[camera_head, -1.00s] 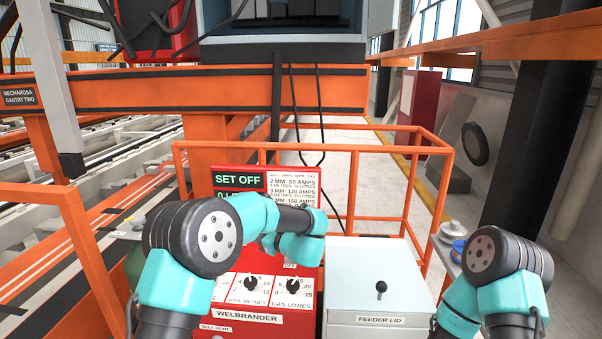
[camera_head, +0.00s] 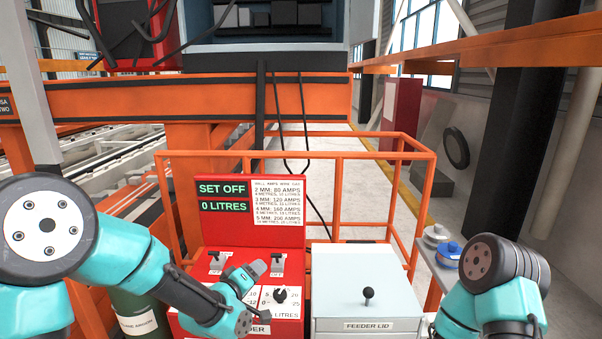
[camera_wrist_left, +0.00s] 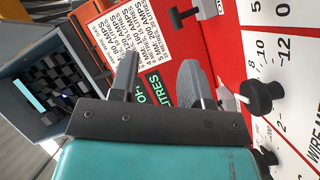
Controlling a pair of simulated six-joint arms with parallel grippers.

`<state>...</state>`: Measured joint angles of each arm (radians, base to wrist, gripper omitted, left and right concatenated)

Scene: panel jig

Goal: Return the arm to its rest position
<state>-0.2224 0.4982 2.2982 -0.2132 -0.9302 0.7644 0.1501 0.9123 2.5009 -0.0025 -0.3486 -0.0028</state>
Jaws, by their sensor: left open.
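My left arm (camera_head: 130,250) comes in from the left and bends across the lower part of the red welder panel. My left gripper (camera_head: 257,268) is in front of the panel, near the switches and dials. In the left wrist view its two grey fingers (camera_wrist_left: 160,62) stand apart with nothing between them. The red welder panel (camera_head: 212,229) has a display (camera_head: 222,197) reading SET OFF and 0 LITRES. The gas litres dial (camera_head: 280,295) is visible; the wire dial (camera_wrist_left: 262,97) is mostly hidden in the head view. My right arm (camera_head: 500,270) shows at lower right, its gripper out of view.
A pale feeder box (camera_head: 340,265) with a black lid knob (camera_head: 368,293) stands right of the panel. An orange rail frame (camera_head: 350,155) surrounds them. A dark green gas cylinder (camera_head: 138,304) is at lower left. Spools (camera_head: 449,252) sit on a small bench at right.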

